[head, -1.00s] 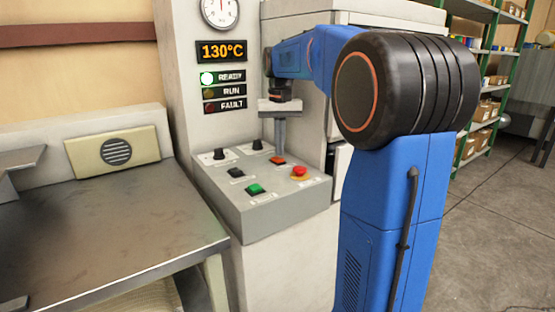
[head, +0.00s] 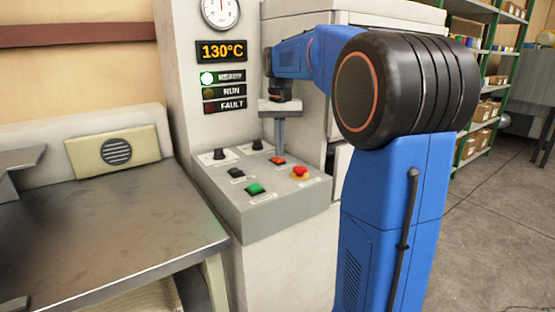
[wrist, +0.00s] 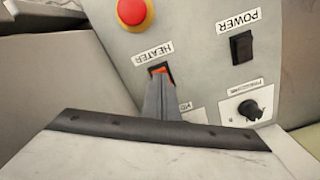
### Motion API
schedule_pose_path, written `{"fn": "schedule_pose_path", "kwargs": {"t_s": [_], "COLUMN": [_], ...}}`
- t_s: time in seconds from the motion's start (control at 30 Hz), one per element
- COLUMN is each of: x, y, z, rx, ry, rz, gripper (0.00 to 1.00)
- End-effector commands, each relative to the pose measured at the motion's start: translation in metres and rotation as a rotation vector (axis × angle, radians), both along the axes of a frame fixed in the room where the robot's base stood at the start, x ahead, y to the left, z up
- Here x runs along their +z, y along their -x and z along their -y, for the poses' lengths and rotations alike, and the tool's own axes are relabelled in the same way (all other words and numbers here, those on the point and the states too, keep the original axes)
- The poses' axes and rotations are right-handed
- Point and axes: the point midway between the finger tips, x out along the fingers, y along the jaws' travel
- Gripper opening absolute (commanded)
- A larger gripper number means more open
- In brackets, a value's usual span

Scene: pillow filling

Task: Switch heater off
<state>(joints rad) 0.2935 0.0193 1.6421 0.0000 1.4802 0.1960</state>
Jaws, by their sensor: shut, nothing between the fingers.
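The heater switch (head: 277,160) is an orange-red rocker on the sloped control panel (head: 245,218). In the wrist view the orange switch (wrist: 158,69) sits beside a label reading HEATER, partly hidden by my fingers. My gripper (head: 280,153) is shut and empty, pointing down with its tips at the switch. In the wrist view my gripper (wrist: 160,78) covers part of the rocker. I cannot tell whether the tips press on it or hover just above.
A red mushroom button (head: 300,171), a green button (head: 255,189) and a black power switch (head: 236,173) sit close by. Two black knobs are at the panel's back. A metal table (head: 100,225) stands left.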

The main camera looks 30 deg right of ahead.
Motion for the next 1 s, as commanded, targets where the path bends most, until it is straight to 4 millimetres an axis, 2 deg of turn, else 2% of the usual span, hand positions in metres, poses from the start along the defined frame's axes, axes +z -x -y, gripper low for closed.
{"fn": "schedule_pose_path", "kwargs": {"t_s": [1.0], "x": [-0.011], "y": [0.000], "z": [0.000], "rx": [0.000], "ry": [0.000], "rz": [0.000], "gripper": [0.00]}}
